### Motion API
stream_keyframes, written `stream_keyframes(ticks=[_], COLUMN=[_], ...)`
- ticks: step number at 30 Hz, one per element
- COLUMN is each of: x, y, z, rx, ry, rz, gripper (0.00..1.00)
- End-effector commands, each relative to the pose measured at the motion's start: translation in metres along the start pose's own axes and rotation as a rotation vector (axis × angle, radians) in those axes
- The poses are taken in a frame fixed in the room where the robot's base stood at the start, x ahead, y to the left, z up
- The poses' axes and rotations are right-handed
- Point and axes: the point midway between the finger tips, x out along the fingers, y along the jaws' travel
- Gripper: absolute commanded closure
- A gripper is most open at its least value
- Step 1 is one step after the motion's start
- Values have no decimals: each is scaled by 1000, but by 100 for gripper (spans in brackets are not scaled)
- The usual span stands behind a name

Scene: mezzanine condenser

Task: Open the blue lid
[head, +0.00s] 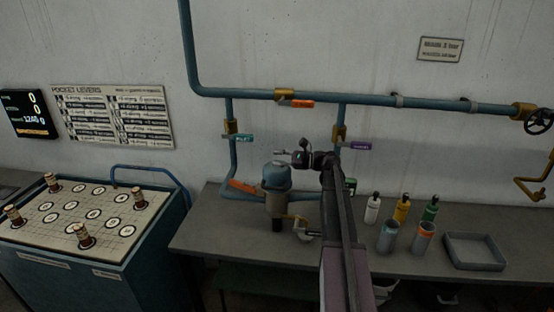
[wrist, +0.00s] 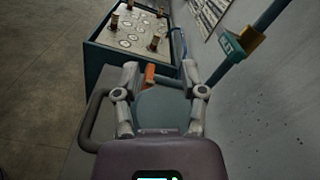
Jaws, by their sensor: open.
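The blue lid (head: 277,174) is a rounded cap on top of a brownish vessel (head: 280,203) on the bench. My gripper (head: 283,153) is just above the lid in the head view, its fingers pointing left. In the wrist view my gripper (wrist: 160,70) has its two fingers spread, with the blue-grey lid (wrist: 162,108) showing between and below them. Nothing is held. I cannot tell whether a finger touches the lid. The lid looks seated on the vessel. Its near part is hidden by my gripper's body in the wrist view.
Blue pipes (head: 232,160) rise behind the vessel, with an orange lever (head: 243,187) at left. A brass crank (head: 298,222) sits at the vessel's right. Bottles (head: 402,208), cups (head: 388,237) and a grey tray (head: 473,250) stand right.

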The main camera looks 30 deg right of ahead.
Motion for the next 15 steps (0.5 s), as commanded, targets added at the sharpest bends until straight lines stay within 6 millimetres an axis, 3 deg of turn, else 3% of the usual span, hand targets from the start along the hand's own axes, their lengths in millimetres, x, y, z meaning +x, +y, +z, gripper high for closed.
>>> stream_keyframes(ticks=[8, 15], x=[-3, -21], y=[0, 0], z=[0, 0], rx=[0, 0], ry=[0, 1], rz=[0, -1], gripper=[46, 46])
